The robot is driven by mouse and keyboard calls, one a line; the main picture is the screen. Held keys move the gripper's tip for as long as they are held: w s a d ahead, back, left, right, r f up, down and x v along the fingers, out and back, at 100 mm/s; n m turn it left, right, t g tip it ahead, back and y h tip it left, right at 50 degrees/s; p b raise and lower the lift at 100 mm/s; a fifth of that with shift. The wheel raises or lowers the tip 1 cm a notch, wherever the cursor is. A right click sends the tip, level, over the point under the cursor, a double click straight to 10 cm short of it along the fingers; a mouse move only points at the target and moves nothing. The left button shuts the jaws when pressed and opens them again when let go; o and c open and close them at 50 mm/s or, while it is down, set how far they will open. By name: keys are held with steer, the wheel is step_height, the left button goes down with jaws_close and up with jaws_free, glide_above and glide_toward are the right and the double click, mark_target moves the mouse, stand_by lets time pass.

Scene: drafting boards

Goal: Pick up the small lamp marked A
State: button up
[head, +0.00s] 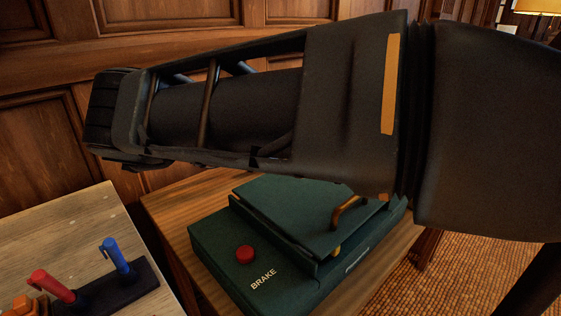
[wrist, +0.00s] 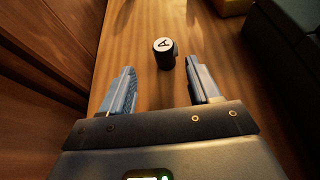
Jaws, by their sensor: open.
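The small lamp marked A (wrist: 165,58) shows in the wrist view as a short dark cylinder with a white top bearing a black letter A. It stands on a wooden surface (wrist: 130,55), slightly right of the middle between my fingers and beyond their tips. My gripper (wrist: 165,80) is open with two blue-grey fingers apart and nothing between them. In the head view my dark arm crosses the picture, and the lamp and the fingertips do not show there.
A green case (head: 210,245) with a red button (head: 245,254) and the word BRAKE sits on a wooden table (head: 165,205). A dark base (head: 135,290) with red and blue levers is at lower left. A wood-panelled wall (head: 45,145) stands behind.

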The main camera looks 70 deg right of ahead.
steer(key=x, duration=0.5)
steer(key=shift+s+r+p, duration=0.35)
steer(key=shift+r+p, duration=0.05)
steer(key=shift+s+d+f, duration=0.2)
steer(key=shift+d+f, duration=0.05)
steer(key=shift+d, duration=0.2)
steer(key=shift+c, duration=0.3)
steer(key=c, duration=1.1)
